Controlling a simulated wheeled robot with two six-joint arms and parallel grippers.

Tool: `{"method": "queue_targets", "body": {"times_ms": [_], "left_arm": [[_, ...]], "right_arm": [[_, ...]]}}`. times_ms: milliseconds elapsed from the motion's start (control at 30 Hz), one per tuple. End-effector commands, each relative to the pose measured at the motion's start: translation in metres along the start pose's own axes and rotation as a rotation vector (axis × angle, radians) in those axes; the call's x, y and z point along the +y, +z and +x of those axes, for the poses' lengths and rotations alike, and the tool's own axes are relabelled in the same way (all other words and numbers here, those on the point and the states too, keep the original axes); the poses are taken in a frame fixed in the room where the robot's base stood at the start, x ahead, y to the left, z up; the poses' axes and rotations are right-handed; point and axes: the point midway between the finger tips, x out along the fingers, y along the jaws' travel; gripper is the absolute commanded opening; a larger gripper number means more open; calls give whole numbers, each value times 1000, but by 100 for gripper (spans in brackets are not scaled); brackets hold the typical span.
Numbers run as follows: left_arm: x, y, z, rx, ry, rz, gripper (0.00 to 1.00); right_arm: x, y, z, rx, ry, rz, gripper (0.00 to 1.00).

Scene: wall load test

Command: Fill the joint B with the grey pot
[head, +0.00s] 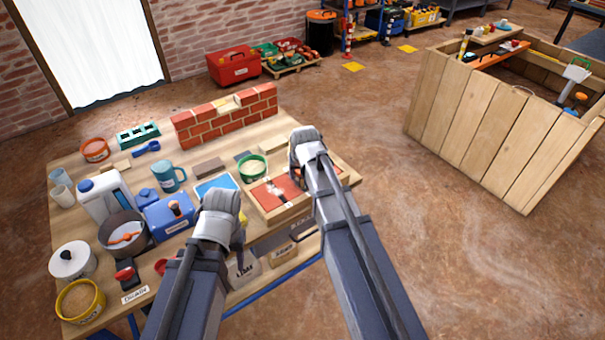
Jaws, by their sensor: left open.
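A dark grey pot (113,225) stands at the left of the workbench, with pale contents and an orange-handled tool in it. A wooden tray with red brick faces (263,190) and pale joints lies at the bench's right front; its joint letters are too small to read, so I cannot tell which is B. My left gripper (238,238) is open over the bench's front edge, right of the pot and apart from it; its wrist hides most of it. My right gripper (299,168) is by the tray's right part, its fingers mostly hidden by its own arm.
A low brick wall (225,118) stands at the bench's back. A green pot (253,168), blue box (168,216), white jug (105,199), white lidded pot (72,260) and yellow tub (80,301) crowd the bench. A wooden crate (490,130) stands right, across open floor.

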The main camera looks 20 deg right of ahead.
Motion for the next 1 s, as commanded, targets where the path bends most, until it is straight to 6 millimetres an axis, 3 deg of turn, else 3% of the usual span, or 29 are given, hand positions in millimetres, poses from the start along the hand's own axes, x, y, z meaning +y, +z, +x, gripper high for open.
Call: {"method": "queue_targets", "body": {"times_ms": [1000], "left_arm": [[1,0,8,0,0,0,50]], "right_arm": [[0,3,7,0,0,0,5]]}}
